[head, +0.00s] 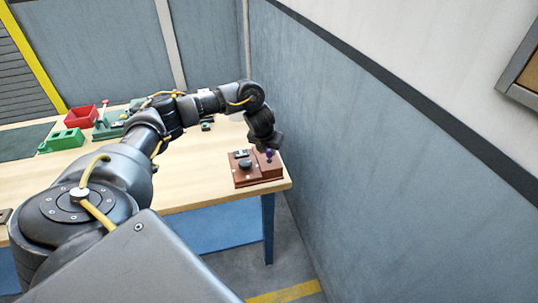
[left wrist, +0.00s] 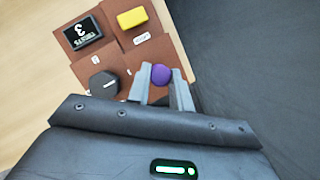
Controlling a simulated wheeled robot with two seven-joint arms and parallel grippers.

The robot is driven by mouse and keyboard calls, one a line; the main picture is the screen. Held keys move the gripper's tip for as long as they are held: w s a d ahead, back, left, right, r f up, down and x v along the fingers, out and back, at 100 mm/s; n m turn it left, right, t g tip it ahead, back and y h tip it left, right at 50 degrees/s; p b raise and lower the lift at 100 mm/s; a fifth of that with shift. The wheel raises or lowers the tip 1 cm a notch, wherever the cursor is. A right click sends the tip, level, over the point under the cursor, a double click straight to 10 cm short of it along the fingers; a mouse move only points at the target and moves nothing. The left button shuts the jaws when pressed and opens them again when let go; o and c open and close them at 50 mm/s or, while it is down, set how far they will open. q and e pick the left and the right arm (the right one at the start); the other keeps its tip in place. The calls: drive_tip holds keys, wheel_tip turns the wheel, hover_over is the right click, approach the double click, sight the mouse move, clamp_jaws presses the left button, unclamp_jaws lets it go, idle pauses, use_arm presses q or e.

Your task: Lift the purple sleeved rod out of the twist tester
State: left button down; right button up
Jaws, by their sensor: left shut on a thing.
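The twist tester (head: 250,177) is a reddish-brown box at the table's right end. In the left wrist view the tester (left wrist: 117,61) shows a small dark display with a digit, a yellow block and a black knob. The purple sleeved rod (left wrist: 161,75) shows as a round purple end between the fingers; it also shows in the head view (head: 269,154), just under my gripper. My left gripper (left wrist: 160,82) is shut on the rod, above the tester's right side. The rod's lower part is hidden, so I cannot tell whether it is still seated. My right gripper is not in view.
A red bin (head: 81,117), a green container (head: 62,140) and green equipment (head: 108,125) stand on the table's far left. A blue-grey wall (head: 370,150) runs close to the right of the table. Bare wood (head: 205,175) lies left of the tester.

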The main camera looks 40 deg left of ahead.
use_arm(q)
wheel_tip(320, 180, up, 7)
drive_tip(key=shift+w, duration=0.1)
drive_tip(key=shift+r, duration=0.65)
drive_tip(key=shift+d, duration=0.1)
